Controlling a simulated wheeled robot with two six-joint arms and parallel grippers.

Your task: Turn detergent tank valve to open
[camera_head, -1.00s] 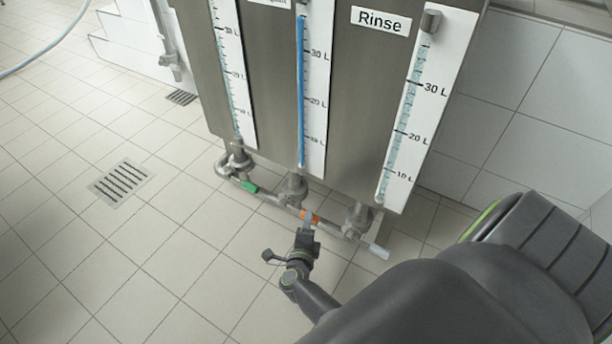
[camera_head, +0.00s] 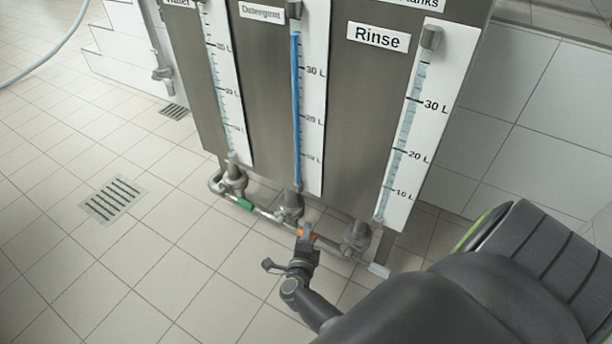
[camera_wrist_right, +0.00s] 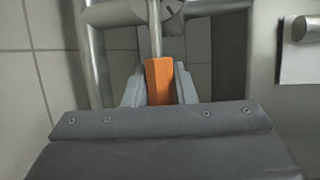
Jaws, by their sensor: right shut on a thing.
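The detergent tank is the middle one, with a small label (camera_head: 260,13) and a blue-filled level gauge (camera_head: 296,110). Its valve body (camera_head: 290,207) is on the pipe below the gauge. The orange valve handle (camera_wrist_right: 159,80) points toward my right gripper (camera_wrist_right: 160,86) in the wrist view, with a grey finger on each side of it. In the head view my right gripper (camera_head: 306,237) is at the low pipe, shut on the orange handle, which is mostly hidden there. My left gripper is not in view.
The water tank's valve has a green handle (camera_head: 245,203) at left. The rinse tank valve (camera_head: 355,237) is at right, close to my gripper. A floor drain (camera_head: 113,198) lies at left. Tiled floor in front of the tanks is clear.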

